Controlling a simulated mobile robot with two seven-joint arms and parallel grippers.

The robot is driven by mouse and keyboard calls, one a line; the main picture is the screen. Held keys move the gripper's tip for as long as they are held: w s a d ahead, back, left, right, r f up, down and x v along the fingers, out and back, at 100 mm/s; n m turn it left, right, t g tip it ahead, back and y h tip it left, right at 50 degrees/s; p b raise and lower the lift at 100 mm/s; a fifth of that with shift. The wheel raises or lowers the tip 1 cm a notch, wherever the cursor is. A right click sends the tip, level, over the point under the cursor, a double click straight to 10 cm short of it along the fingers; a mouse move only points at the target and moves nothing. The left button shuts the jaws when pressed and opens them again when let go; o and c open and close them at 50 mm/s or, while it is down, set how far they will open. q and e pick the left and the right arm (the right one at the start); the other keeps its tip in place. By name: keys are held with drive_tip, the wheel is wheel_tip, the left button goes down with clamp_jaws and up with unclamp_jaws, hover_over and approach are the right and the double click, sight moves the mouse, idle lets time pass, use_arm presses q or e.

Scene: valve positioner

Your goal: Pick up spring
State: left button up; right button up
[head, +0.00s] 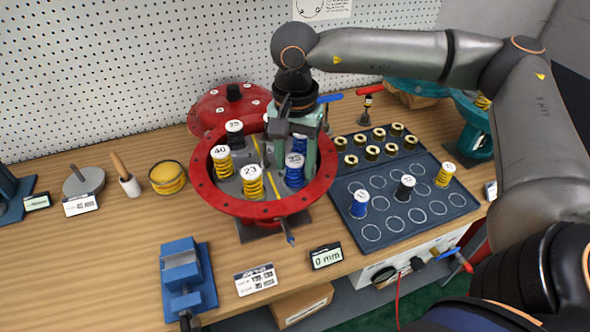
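Several springs with numbered white caps stand in the red round housing (204,187): a yellow one marked 40 (221,164), a dark one marked 35 (235,138), a yellow one marked 23 (253,187) and a blue one (295,173). On the dark tray (385,239) stand a blue spring (359,207), a black spring (404,190) and a yellow spring (444,177). My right gripper (287,125) points down over the housing's right part, beside a grey-green upright. Its fingertips are hard to make out, so I cannot tell whether it holds anything. My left gripper is out of view.
A red cover (215,103) lies behind the housing. Several brass rings (372,152) sit at the tray's back. A blue vise (187,280), a "0 mm" display (326,256) and a yellow roll (167,178) stand around.

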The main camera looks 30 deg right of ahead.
clamp_jaws()
drive_tip(key=shift+r, duration=0.15)
idle(0.4)
